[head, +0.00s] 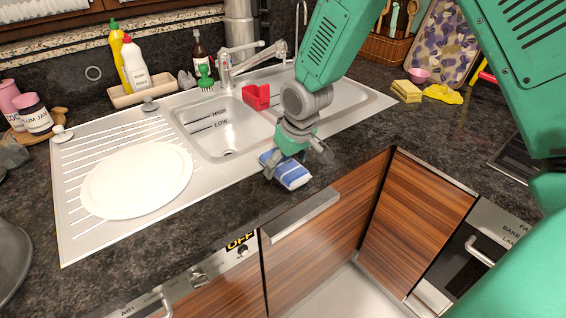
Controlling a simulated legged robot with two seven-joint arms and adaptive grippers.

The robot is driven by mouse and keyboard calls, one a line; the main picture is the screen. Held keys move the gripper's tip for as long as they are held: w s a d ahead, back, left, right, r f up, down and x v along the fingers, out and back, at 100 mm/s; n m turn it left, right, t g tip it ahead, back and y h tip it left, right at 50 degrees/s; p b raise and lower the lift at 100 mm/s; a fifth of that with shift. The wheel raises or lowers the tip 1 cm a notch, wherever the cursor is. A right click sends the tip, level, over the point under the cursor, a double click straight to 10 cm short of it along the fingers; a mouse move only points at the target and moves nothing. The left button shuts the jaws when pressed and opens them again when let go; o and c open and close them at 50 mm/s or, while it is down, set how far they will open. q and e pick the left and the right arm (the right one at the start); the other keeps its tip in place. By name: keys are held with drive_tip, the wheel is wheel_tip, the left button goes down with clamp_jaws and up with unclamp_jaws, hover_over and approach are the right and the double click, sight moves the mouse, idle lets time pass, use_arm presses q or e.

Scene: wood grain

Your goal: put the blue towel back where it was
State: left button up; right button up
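A folded blue towel (292,176) with white stripes shows at the front of the counter, just before the sink's front rim. My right gripper (297,164) reaches down over it from above, with its dark fingers spread around or against the towel. Part of the towel is hidden behind the fingers. I cannot tell whether they press on it, nor whether the towel rests on the counter or hangs slightly above it. My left gripper is not in view.
The steel sink (215,130) has a white plate (137,180) on its drainboard and a red holder (256,97) near the divider. The faucet (226,68) stands behind. Sponges (406,91) and a yellow cloth (442,94) lie right. Cabinet doors (325,240) are below.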

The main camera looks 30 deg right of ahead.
sight(286, 166)
drive_tip(key=shift+a+r, duration=0.1)
drive_tip(key=shift+r, duration=0.25)
drive_tip(key=v, duration=0.4)
drive_tip(key=a+v, duration=0.1)
drive_tip(key=v, duration=0.1)
drive_tip(key=shift+r+p, duration=0.35)
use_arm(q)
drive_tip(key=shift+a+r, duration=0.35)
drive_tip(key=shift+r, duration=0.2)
use_arm(e)
drive_tip(key=shift+v, duration=2.9)
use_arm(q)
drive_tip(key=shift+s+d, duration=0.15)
use_arm(e)
drive_tip(key=shift+s+d+f, duration=0.1)
drive_tip(key=shift+d, duration=0.1)
